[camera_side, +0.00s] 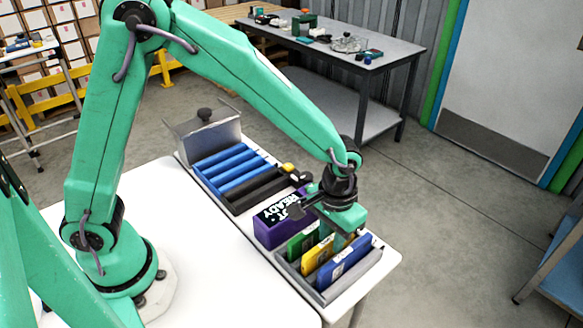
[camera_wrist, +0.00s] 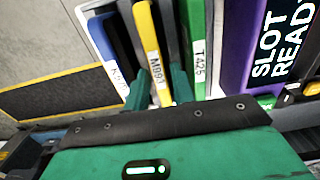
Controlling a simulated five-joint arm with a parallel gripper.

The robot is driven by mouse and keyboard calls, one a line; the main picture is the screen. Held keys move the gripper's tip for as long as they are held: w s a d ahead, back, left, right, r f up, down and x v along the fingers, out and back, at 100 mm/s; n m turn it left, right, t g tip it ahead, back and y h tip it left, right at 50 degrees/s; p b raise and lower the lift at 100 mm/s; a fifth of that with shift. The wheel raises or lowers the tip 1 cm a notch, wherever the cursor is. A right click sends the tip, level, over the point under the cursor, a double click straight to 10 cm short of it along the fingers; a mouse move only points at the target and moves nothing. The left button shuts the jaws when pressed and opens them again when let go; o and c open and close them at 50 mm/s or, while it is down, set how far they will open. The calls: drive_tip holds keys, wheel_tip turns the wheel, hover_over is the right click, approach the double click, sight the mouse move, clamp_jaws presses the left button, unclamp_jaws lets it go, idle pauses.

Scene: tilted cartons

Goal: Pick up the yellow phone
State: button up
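The yellow phone (camera_side: 319,256) stands on edge in a grey carton (camera_side: 372,262), between a green phone (camera_side: 302,244) and a blue phone (camera_side: 345,261). In the wrist view the yellow phone (camera_wrist: 152,52) shows a white label. My gripper (camera_side: 335,235) is over the carton, pointing down. In the wrist view my gripper (camera_wrist: 160,88) has one green finger on each side of the yellow phone, between it and its neighbours. The fingers look spread, with little room to the phone; contact cannot be told. The lower parts of the phones are hidden.
A purple box marked "SLOT READY" (camera_side: 272,230) stands right behind the carton. Beyond it is a grey case with blue and black dividers (camera_side: 232,170) and a raised lid. The white table (camera_side: 190,250) is clear near my base. A workbench (camera_side: 345,50) stands farther back.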

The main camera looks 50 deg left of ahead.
sight(332, 239)
drive_tip(key=shift+f, duration=0.75)
clamp_jaws()
drive_tip(key=shift+r, duration=0.15)
drive_tip(key=shift+r, duration=0.5)
wheel_tip(332, 239, up, 3)
drive_tip(key=shift+s+d+r, duration=0.15)
drive_tip(key=s+d+r, duration=0.5)
drive_tip(key=s+r, duration=0.1)
drive_tip(key=s, duration=0.3)
drive_tip(key=shift+s+d+r, duration=0.25)
drive_tip(key=shift+s+d, duration=0.1)
drive_tip(key=shift+s, duration=0.05)
